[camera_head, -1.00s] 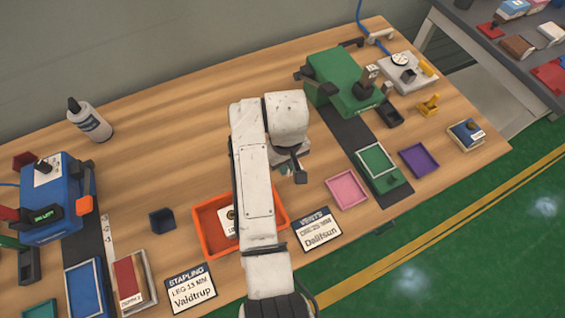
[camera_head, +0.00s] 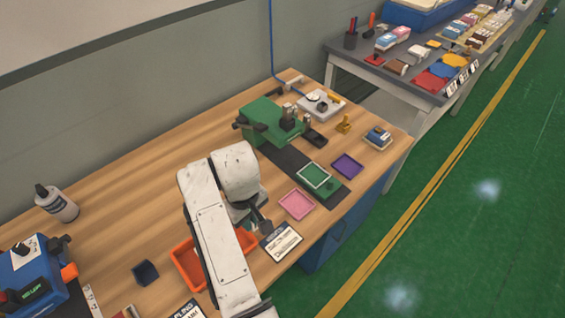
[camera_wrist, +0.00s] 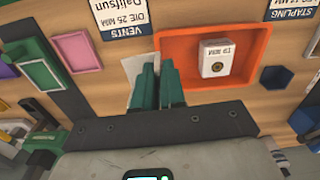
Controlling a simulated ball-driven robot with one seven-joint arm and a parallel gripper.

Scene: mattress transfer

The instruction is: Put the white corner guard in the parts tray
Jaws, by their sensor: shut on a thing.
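My gripper (camera_wrist: 157,85) has two teal fingers, shut close together in the wrist view. A pale whitish piece (camera_wrist: 140,68) shows at the fingers, mostly hidden by them; it appears to be the white corner guard, held. The orange parts tray (camera_wrist: 262,38) is beside the fingertips, to their right in the wrist view. In the head view the tray (camera_head: 183,262) is partly covered by my arm. A white block labelled "19 MM" (camera_wrist: 222,58) with a round brass-coloured centre lies in the tray.
A Dalifsun card (camera_head: 282,241) and a pink tray (camera_head: 297,204) lie near my gripper. A green machine (camera_head: 270,122) stands behind, a blue machine (camera_head: 30,275) at left. A dark blue angled piece (camera_head: 145,272) sits left of the tray. The back-left tabletop is mostly clear.

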